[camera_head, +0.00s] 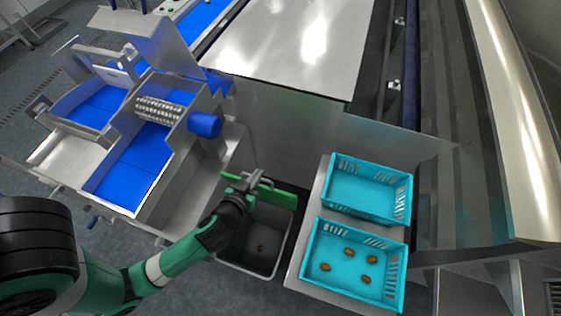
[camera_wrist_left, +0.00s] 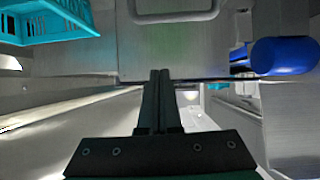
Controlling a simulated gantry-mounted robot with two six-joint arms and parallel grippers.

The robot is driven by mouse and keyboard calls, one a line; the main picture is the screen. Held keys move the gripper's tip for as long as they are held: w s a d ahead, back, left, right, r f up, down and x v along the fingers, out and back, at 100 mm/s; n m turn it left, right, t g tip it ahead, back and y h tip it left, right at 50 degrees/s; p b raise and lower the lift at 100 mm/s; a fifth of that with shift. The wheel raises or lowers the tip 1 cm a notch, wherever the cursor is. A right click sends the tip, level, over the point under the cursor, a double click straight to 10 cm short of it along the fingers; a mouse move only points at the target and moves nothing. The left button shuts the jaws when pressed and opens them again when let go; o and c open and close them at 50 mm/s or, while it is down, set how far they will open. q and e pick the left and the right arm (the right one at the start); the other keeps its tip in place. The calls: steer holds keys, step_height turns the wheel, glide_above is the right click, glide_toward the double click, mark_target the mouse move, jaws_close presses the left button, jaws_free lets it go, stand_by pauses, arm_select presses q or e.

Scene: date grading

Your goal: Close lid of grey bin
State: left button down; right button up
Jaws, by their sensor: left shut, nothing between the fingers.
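The grey bin (camera_head: 283,244) stands open on the floor, left of the stand with the teal crates. A green panel (camera_head: 278,196), which looks like the bin's lid, stands raised along the far edge. My left gripper (camera_head: 246,180) is at the left part of that panel; I cannot tell whether it touches it. My arm hides the bin's left side. In the left wrist view the fingers (camera_wrist_left: 160,76) are shut together and empty. My right gripper is not in view.
An empty teal crate (camera_head: 368,163) and a teal crate holding several dates (camera_head: 317,234) sit right of the bin. A metal machine with blue belts (camera_head: 127,178) and a blue cylinder (camera_head: 205,125) stands to the left. A metal panel rises behind the bin.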

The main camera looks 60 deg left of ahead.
arm_select(q)
steer(key=shift+g, duration=0.4)
steer(key=shift+w+a+f+b, duration=0.15)
steer(key=shift+a+f+b, duration=0.35)
steer(key=shift+f, duration=0.65)
steer(key=shift+w+a+f+b, duration=0.15)
steer(key=shift+a+f+b, duration=0.3)
steer(key=shift+f, duration=0.65)
steer(key=shift+w+a+f+b, duration=0.2)
steer(key=shift+a+f, duration=0.45)
steer(key=shift+f, duration=0.5)
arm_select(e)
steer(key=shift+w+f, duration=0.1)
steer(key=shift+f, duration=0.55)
